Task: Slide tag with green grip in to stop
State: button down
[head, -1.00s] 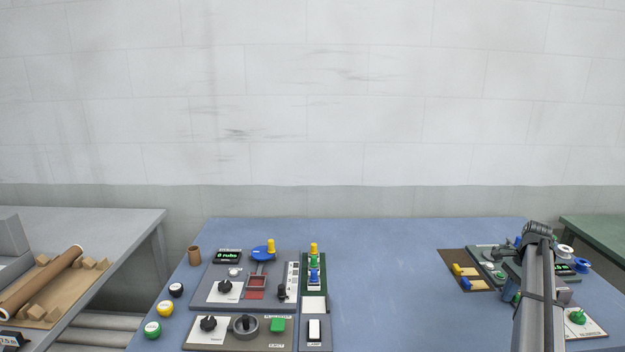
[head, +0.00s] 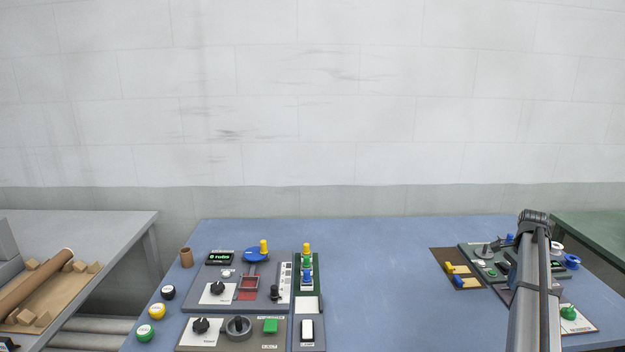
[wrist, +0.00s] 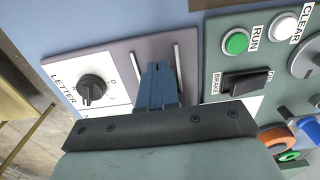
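My gripper (wrist: 159,72) shows in the wrist view with its blue fingers close together, over a mauve panel between two pale rails. I see nothing held between the fingers, and they hide the panel under them. In the head view the end of my arm hides the gripper. No tag with a green grip shows clearly. A green knob-like piece (head: 569,312) stands on a white plate at the lower right of the head view; I cannot tell whether it is the grip. A yellow-grip tag (head: 458,268) and a blue-grip tag (head: 467,282) lie on a brown board (head: 440,257).
Beside the rails are a black LETTER dial (wrist: 92,89), a green RUN button (wrist: 236,43), a white CLEAR button (wrist: 283,26) and a black BRAKE switch (wrist: 246,84). Blue and white rings (head: 572,261) stand at the right. The middle of the blue table (head: 380,270) is clear.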

jog(key=shift+s+a+r, duration=0.15)
jog(key=shift+r, duration=0.65)
jog(key=shift+s+a+r, duration=0.1)
jog(key=shift+a+r, duration=0.05)
jog(key=shift+r, duration=0.65)
